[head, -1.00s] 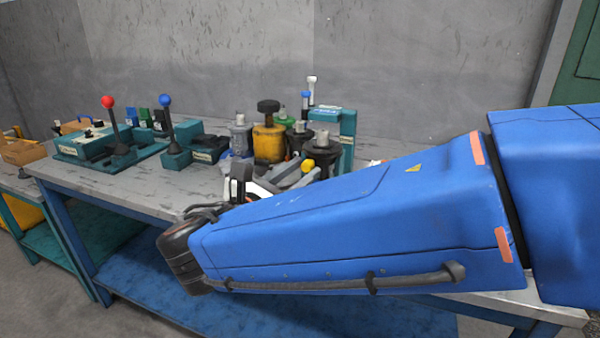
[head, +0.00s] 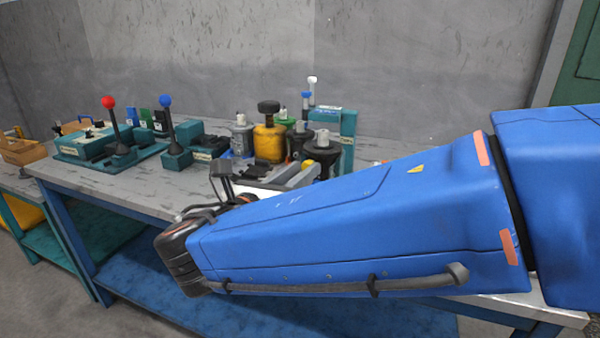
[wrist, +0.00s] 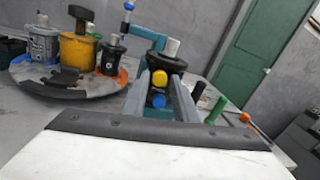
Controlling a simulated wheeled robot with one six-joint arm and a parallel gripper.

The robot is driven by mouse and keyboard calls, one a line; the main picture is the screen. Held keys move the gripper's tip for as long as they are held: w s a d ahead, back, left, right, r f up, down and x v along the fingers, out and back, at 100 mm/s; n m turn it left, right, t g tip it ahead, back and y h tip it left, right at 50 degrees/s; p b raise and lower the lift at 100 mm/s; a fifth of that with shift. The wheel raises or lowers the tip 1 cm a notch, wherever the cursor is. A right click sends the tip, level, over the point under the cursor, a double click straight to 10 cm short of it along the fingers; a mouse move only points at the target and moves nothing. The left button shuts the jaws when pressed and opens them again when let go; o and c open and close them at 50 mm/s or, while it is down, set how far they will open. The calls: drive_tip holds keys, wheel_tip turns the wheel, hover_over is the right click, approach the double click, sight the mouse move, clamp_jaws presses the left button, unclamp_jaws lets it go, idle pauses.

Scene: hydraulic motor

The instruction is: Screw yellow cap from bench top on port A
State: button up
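The yellow cap (wrist: 159,77) shows in the wrist view between the ends of my gripper's two grey fingers (wrist: 159,82). It nearly fills the space between them; I cannot tell whether they touch it. A round blue piece (wrist: 158,101) shows below it, also between the fingers. In the head view my gripper (head: 304,172) reaches over the bench in front of the dark cylindrical motors, partly hidden by my blue arm. Port A cannot be made out in either view.
The bench (head: 95,180) holds a yellow motor (head: 269,142), a grey motor (head: 242,137) and a black motor (head: 322,152) close by. A teal stand (head: 348,135) is behind them. Lever units with a red knob (head: 108,102) and a blue knob (head: 166,100) stand left. The front left bench top is clear.

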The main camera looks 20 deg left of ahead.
drive_tip(key=n, duration=0.5)
idle(0.3)
drive_tip(key=shift+n, duration=0.8)
clamp_jaws()
drive_tip(key=m, duration=0.5)
drive_tip(key=shift+m, duration=0.4)
